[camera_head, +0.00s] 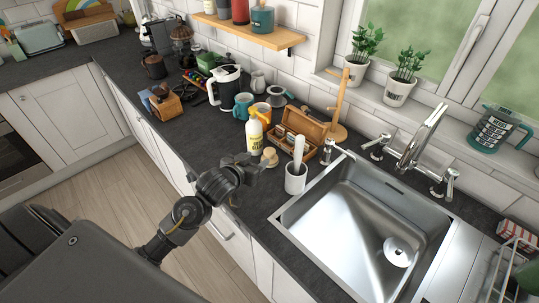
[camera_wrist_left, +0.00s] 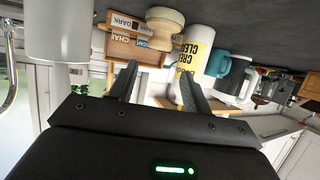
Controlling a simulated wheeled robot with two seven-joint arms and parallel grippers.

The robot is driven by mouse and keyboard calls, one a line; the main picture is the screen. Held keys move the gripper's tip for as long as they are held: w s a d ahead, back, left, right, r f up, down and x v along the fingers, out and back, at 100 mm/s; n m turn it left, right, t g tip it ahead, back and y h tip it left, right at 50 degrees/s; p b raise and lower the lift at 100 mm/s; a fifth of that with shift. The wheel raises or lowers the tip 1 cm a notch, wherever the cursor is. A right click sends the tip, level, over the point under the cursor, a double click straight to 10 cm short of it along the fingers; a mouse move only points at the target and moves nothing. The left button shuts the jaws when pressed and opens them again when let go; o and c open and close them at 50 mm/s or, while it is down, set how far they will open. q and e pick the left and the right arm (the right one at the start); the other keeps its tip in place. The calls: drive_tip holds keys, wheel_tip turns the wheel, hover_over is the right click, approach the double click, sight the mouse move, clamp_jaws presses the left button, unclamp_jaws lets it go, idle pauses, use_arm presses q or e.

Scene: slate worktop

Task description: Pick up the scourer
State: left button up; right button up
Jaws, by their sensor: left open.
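The scourer (camera_head: 270,157) looks like a small round beige and wooden piece. It stands on the dark worktop between a yellow-and-white bottle (camera_head: 253,132) and a white pot (camera_head: 296,180). In the left wrist view, which is upside down, the scourer (camera_wrist_left: 165,22) shows near the top, just beyond the fingers. My left gripper (camera_head: 258,165) is beside it on the near side, low over the worktop edge. In the wrist view its two fingers (camera_wrist_left: 157,80) are apart, with nothing held between them. My right gripper is out of view.
A wooden box of packets (camera_head: 298,131) stands behind the scourer. The steel sink (camera_head: 350,225) lies to the right. Mugs (camera_head: 243,106) and a kettle (camera_head: 226,85) stand farther left. The worktop by the front edge is mostly bare.

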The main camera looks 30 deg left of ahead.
sight(270, 150)
use_arm(q)
drive_tip(key=x, duration=0.4)
drive_tip(key=shift+w+d+p, duration=0.25)
drive_tip(key=shift+p, duration=0.1)
drive_tip(key=shift+w+f, duration=0.2)
drive_tip(key=shift+w, duration=0.1)
drive_tip(key=shift+w+a, duration=0.1)
drive_tip(key=shift+w, duration=0.15)
drive_tip(key=p+x, duration=0.2)
drive_tip(key=x, duration=0.3)
drive_tip(key=shift+s+f, duration=0.1)
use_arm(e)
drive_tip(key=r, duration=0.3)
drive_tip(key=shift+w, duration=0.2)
use_arm(q)
drive_tip(key=c, duration=0.8)
